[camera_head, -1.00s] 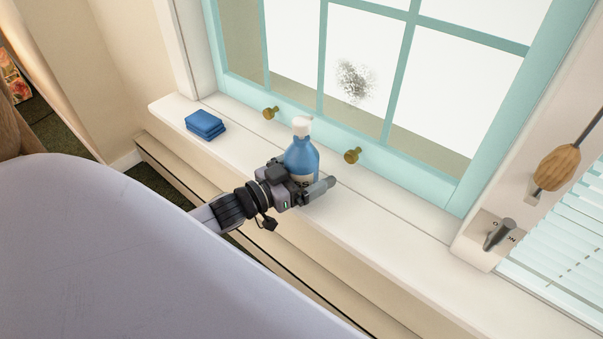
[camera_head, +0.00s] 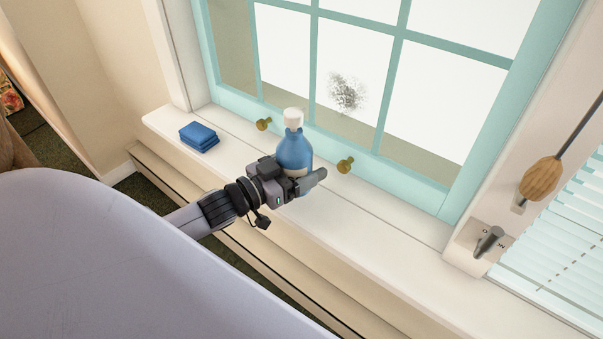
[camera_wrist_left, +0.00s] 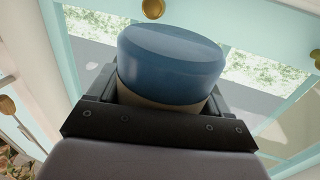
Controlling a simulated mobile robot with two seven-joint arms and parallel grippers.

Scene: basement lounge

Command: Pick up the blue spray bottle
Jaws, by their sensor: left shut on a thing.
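The blue spray bottle (camera_head: 295,150) with a white top is upright at the window, over the white sill in the head view. My left gripper (camera_head: 306,184) is shut around its lower body, coming from the lower left. In the left wrist view the blue bottle (camera_wrist_left: 172,62) fills the space between the dark jaws (camera_wrist_left: 160,125). I cannot tell for sure whether the bottle's base is clear of the sill. My right gripper is not in view.
Brass knobs (camera_head: 345,165) stick out from the teal window frame (camera_head: 425,188) behind the bottle. A dirt smudge (camera_head: 346,92) marks the pane. A wooden-handled pull (camera_head: 541,179) hangs at right.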

